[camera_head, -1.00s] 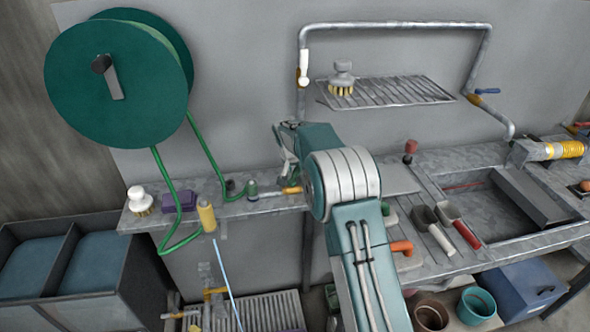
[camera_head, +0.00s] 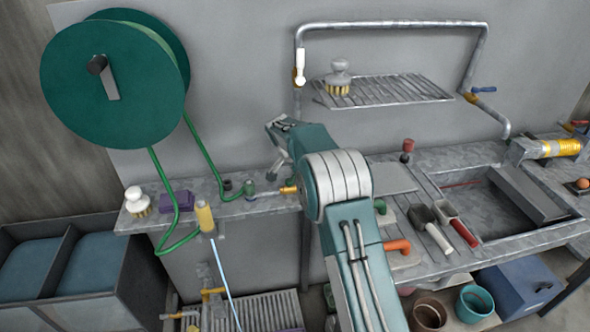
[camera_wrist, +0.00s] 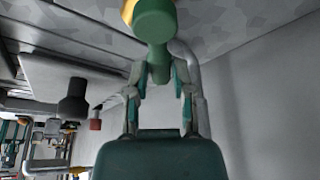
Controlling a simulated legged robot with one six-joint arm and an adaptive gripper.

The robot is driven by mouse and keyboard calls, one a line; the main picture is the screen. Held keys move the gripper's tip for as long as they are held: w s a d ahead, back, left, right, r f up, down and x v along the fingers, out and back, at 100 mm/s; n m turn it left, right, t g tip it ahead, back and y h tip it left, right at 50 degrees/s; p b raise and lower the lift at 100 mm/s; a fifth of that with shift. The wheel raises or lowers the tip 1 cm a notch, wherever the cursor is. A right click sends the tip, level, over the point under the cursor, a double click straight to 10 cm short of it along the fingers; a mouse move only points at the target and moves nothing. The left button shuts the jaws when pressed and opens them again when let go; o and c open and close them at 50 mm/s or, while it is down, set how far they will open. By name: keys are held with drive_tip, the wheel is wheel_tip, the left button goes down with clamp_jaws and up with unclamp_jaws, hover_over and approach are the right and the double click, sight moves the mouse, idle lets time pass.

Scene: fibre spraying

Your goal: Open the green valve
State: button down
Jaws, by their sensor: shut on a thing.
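The green valve handle (camera_wrist: 154,22) stands at the top middle of the wrist view, with a bit of its yellow fitting beside it. My gripper (camera_wrist: 158,75) is shut on the lower, narrow part of the handle, one finger on each side. In the head view the yellow fitting (camera_head: 288,190) sits on the pipe along the bench's back edge. My gripper (camera_head: 282,172) is just above it there, small and partly hidden. I cannot make out the green handle in the head view, nor how far it is turned.
A green hose reel (camera_head: 112,80) hangs at the left, its hose looping to the bench. A wire rack (camera_head: 385,92) with a brush (camera_head: 338,80) is above my arm. Scoops (camera_head: 430,225) and a sink (camera_head: 500,215) lie to the right. A purple block (camera_head: 177,200) rests at the left.

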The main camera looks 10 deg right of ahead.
drive_tip(key=m, duration=0.1)
drive_tip(key=s+m+g, duration=0.1)
drive_tip(key=m, duration=0.2)
drive_tip(key=shift+s+d+f+g+h, duration=0.15)
drive_tip(key=shift+s+d+g+h, duration=0.15)
drive_tip(key=shift+d+h, duration=0.1)
drive_tip(key=shift+s+m+g, duration=0.35)
drive_tip(key=shift+m, duration=0.7)
drive_tip(key=shift+s+m+g, duration=0.3)
drive_tip(key=shift+m+g, duration=0.05)
drive_tip(key=shift+m, duration=0.7)
drive_tip(key=shift+c, duration=2.4)
unclamp_jaws()
